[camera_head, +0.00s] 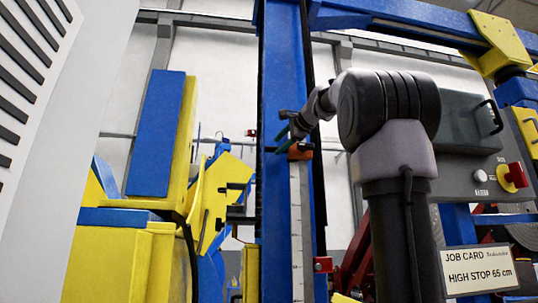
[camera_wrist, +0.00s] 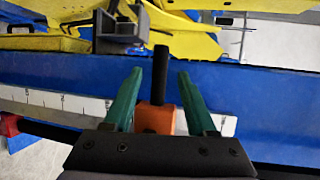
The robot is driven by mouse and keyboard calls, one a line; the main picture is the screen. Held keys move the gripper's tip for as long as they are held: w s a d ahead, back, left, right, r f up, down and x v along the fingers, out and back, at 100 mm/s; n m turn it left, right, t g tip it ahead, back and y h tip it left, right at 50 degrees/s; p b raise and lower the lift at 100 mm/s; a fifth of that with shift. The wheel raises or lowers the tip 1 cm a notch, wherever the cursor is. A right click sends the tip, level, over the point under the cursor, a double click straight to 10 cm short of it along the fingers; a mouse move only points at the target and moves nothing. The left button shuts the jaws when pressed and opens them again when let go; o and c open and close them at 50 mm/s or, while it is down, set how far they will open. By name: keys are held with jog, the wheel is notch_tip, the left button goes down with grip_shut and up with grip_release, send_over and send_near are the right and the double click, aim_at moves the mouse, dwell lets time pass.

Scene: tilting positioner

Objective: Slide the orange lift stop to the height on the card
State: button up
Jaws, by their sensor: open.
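The orange lift stop (camera_head: 301,152) sits high on the white scale (camera_head: 297,230) of the blue column (camera_head: 278,75). In the wrist view the stop (camera_wrist: 157,118) shows as an orange block with a black bar (camera_wrist: 161,70) standing out from it. My gripper (camera_head: 286,130) is at the stop. Its green fingers (camera_wrist: 160,74) are open, one on either side of the bar, with gaps visible on both sides. The job card (camera_head: 478,270) at lower right reads HIGH STOP 65 cm. The scale figures are too small to read surely.
A red part (camera_head: 323,264) sits lower on the column, beside the scale. A yellow and blue machine (camera_head: 150,150) stands to the left. A grey control box (camera_head: 465,140) with a red button (camera_head: 516,176) is at right, behind my arm.

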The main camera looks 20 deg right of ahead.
jog(key=x, duration=0.7)
jog(key=shift+w, duration=0.3)
jog(key=shift+f, duration=0.1)
grip_shut()
dwell(0.9)
